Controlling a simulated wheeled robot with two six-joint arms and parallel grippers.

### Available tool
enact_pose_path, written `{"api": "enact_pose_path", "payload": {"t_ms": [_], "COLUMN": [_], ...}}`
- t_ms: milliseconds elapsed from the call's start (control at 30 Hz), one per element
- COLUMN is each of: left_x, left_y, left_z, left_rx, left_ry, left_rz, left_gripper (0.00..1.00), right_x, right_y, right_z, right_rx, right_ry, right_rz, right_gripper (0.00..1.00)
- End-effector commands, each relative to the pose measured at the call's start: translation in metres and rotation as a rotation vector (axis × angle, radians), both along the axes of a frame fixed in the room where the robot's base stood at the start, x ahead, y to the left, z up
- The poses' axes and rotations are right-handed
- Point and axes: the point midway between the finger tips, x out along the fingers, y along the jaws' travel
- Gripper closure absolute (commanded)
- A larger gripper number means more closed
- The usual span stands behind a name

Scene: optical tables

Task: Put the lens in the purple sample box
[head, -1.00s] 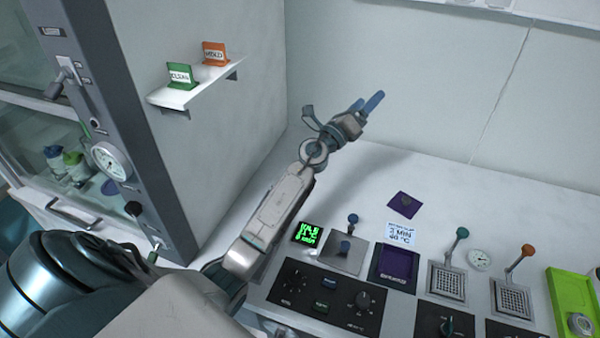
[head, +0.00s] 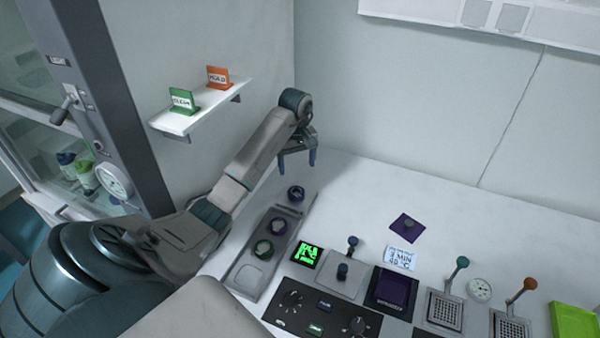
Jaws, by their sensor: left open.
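My left gripper (head: 297,163) is open and empty, fingers pointing down above the far end of a grey rack. I cannot tell which is the task's lens. The fingertips are apart from the blue-rimmed piece. A purple open box (head: 411,306) with a label on its front edge stands right of the rack. My right gripper is out of view.
A purple cloth (head: 407,227) lies behind. Lever-and-grid units and a green tray (head: 576,321) are at right. The back of the table is clear.

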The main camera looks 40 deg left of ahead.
Motion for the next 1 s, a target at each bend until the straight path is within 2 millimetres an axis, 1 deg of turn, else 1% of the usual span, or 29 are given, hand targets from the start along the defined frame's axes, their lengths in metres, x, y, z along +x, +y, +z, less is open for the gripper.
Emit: {"api": "enact_pose_path", "payload": {"t_ms": [167,400,500,767,1000], "left_x": [-0.003,-0.003,-0.003,-0.003,-0.003], "left_y": [0.003,0.003,0.002,0.002,0.002], "left_z": [-0.01,-0.041,-0.051,-0.06,-0.088], "left_rx": [0.009,0.008,0.007,0.006,0.006], "left_ry": [0.017,0.015,0.014,0.014,0.014], "left_rz": [-0.009,-0.008,-0.008,-0.008,-0.007], "left_gripper": [0.24,0.24,0.24,0.24,0.24], "right_x": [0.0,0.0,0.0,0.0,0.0], "right_y": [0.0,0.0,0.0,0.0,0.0], "right_z": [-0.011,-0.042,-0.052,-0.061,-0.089], "right_rx": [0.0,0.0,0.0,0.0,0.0], "right_ry": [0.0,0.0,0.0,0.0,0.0], "right_rz": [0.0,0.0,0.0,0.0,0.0], "right_gripper": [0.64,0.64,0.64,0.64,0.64]}}
